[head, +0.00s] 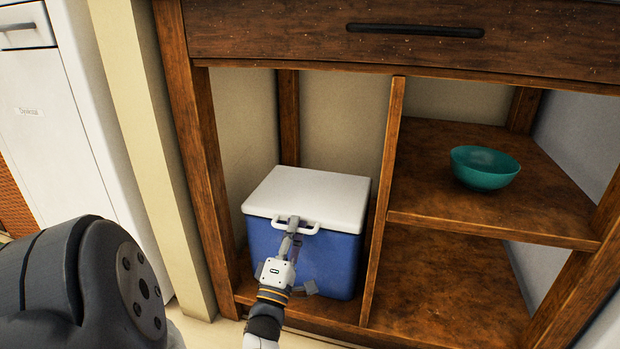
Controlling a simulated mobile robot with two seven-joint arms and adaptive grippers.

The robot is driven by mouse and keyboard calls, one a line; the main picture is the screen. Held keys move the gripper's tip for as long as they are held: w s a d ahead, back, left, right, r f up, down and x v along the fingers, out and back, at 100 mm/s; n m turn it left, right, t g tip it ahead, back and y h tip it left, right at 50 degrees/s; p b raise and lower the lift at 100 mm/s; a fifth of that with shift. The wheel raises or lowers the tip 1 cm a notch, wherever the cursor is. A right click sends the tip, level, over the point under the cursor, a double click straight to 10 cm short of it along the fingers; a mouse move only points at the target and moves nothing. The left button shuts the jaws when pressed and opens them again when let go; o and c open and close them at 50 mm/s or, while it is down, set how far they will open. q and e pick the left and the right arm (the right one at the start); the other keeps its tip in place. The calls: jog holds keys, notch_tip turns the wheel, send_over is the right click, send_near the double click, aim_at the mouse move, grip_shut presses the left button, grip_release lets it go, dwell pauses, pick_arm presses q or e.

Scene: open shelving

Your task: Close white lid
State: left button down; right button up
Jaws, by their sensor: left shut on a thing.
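A blue cooler box (328,262) with a white lid (310,193) stands in the left bay of the wooden shelving. The lid lies over the top of the box and looks level; I cannot tell if a small gap is left under its edge. A white handle (310,228) sits at the lid's front edge. My left gripper (292,228) is at the front of the cooler, its fingers shut on the handle. The gripper hides part of the handle and of the blue front. My right gripper is not in view.
A wooden upright (385,190) stands close to the cooler's right side. A teal bowl (485,168) sits on the right shelf (440,205). A drawer with a dark handle (415,30) runs above. A white cabinet (50,120) stands at the left. The lower right bay is empty.

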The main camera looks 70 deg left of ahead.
pick_arm(q)
jog(key=shift+f, duration=0.2)
dwell(0.3)
jog(key=c, duration=2)
grip_release()
jog(key=shift+f, duration=0.1)
